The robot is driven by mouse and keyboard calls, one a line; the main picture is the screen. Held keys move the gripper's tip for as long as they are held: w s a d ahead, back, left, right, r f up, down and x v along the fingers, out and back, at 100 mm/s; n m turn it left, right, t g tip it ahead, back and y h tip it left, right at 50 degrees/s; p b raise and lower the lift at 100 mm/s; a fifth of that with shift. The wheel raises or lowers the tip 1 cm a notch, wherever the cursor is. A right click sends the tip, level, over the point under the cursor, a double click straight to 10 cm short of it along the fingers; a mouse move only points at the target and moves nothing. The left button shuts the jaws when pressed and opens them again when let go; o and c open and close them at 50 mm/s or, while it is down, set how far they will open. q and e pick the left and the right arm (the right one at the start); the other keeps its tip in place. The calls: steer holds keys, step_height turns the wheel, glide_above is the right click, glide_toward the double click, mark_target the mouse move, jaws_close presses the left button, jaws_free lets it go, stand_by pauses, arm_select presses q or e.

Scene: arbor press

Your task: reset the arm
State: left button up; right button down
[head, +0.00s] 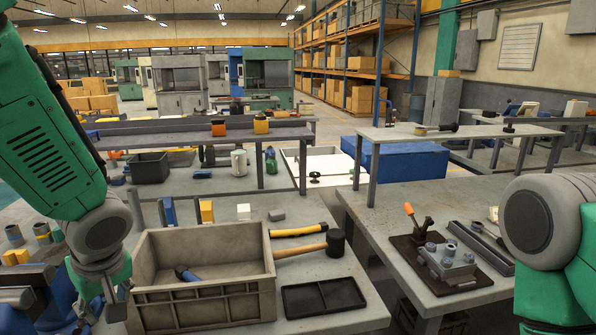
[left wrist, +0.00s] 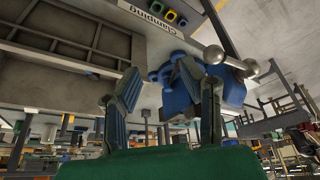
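My left gripper (head: 102,308) hangs at the lower left in the head view, beside the left end of the grey crate. In the left wrist view its two fingers (left wrist: 160,72) are spread apart with nothing held between them. A blue vise-like device (head: 38,300) stands left of the gripper, partly cut off by the picture edge. The wrist view shows the blue device (left wrist: 207,85) beyond the fingers, with a silver bar with ball ends (left wrist: 229,63). I cannot tell whether a finger touches it. No arbor press arm is clearly identifiable. My right gripper is out of view.
The grey crate (head: 205,308) holds a blue-handled tool (head: 187,275). A mallet (head: 310,248) and black tray (head: 323,297) lie right of it. A metal fixture (head: 447,262) with an orange-handled lever (head: 409,209) sits on the right bench. A gap separates the benches.

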arm_select(q)
steer(key=s+d+f+m+h+b, duration=0.1)
steer(key=s+f+m+b, duration=0.2)
steer(key=s+f, duration=0.4)
steer(key=s+d+f+m+g+h+b, duration=0.1)
steer(key=s+f+m+b, duration=0.3)
steer(key=f, duration=1.5)
steer(key=s+d+f+m+h+b, duration=0.1)
steer(key=s+d+f+m+b, duration=0.2)
steer(key=s+f, duration=0.8)
step_height(320, 180, down, 3)
steer(key=shift+s+r+m+g+h+b, duration=0.1)
steer(key=shift+s+m+g+h+b, duration=0.3)
steer(key=shift+m+b, duration=0.55)
steer(key=shift+d, duration=0.15)
